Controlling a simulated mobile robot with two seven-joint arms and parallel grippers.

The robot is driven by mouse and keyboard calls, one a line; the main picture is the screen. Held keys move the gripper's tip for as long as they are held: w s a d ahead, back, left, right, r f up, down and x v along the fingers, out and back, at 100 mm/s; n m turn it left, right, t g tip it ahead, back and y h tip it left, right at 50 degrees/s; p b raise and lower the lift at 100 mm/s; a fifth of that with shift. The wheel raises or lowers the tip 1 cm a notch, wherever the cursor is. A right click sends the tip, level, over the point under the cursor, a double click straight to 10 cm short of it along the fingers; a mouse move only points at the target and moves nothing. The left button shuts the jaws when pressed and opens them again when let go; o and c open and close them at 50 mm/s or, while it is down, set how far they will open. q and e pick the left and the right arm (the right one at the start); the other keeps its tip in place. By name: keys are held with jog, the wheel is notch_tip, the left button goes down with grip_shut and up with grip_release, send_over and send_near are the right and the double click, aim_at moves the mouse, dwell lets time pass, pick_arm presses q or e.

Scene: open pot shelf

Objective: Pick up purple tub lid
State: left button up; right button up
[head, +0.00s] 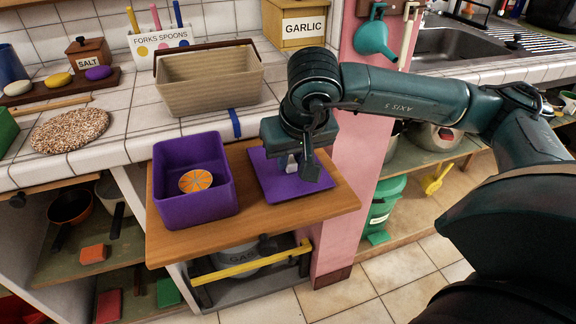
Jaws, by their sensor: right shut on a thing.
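The purple tub lid (268,181) is a flat square that lies on a wooden board, to the right of the open purple tub. My right gripper (301,170) points down over the lid and is shut on it near its middle. The exact grip point is partly hidden by the fingers and wrist. The purple tub (196,212) stands upright without a cover, and an orange slice-patterned disc (195,181) lies inside it. My left gripper does not show.
The wooden board (250,222) juts out in front of the tiled counter. A beige basket (210,82) stands behind it on the counter. A pink post (352,165) rises right beside the board. A woven mat (69,131) lies at left. A yellow bar (250,263) runs below.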

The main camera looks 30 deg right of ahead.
grip_shut()
